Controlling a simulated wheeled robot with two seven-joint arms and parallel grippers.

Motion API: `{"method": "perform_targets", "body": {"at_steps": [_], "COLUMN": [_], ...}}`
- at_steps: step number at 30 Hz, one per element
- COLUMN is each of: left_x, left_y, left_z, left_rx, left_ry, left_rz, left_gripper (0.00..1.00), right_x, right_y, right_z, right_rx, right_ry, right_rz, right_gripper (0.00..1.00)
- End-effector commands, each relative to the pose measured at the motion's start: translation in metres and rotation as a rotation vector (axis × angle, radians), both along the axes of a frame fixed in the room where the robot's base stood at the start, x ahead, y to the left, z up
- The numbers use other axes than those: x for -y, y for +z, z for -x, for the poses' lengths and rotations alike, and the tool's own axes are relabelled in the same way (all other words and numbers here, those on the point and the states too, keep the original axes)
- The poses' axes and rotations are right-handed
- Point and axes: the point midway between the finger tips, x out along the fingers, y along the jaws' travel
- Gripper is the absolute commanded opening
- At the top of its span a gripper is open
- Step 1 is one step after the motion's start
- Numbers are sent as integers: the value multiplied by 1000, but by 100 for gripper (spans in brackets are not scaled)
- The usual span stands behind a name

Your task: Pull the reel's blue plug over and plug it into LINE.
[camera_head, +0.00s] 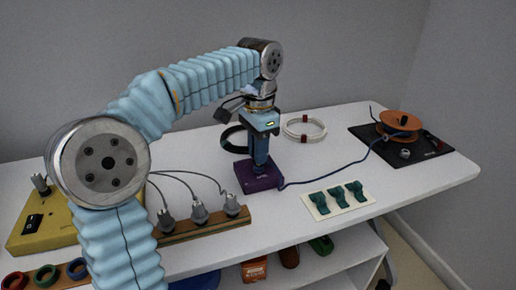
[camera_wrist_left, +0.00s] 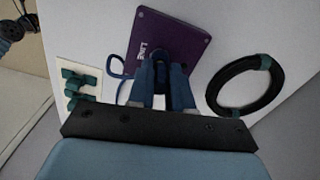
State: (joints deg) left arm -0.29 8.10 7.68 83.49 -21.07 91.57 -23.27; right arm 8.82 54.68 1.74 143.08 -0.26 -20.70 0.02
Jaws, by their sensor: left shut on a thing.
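My left gripper (camera_head: 262,164) points down over the purple LINE box (camera_head: 268,184), which also shows in the left wrist view (camera_wrist_left: 143,30) with its white lettering. The gripper is shut on the blue plug, mostly hidden between the fingers (camera_wrist_left: 163,88). I cannot tell whether the plug is seated in the box. The blue cable (camera_head: 345,172) runs from the orange reel (camera_head: 400,121) on its black base (camera_head: 436,150) at the right to the box and gripper. A loop of the cable (camera_wrist_left: 116,66) shows beside the fingers. My right gripper is not in view.
A white plate with several green clips (camera_head: 320,205) lies right of the box. A black cable coil (camera_wrist_left: 222,103) and a white coil (camera_head: 291,129) lie behind. A wooden strip (camera_head: 180,234) with grey plugs and a yellow box (camera_head: 50,228) are at left.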

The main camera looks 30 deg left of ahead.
Motion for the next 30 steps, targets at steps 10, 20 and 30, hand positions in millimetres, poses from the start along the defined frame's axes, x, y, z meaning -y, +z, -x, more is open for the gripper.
{"method": "perform_targets", "body": {"at_steps": [10, 20, 30], "left_x": [0, 0, 0], "left_y": [-7, -11, -10], "left_z": [0, 0, 0], "left_rx": [-1, -1, 0], "left_ry": [0, 0, 0], "left_rz": [0, 0, 0], "left_gripper": [0, 35, 49], "right_x": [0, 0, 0], "right_y": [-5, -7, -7], "right_z": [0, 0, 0], "right_rx": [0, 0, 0], "right_ry": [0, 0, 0], "right_rz": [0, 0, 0], "right_gripper": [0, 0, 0]}}
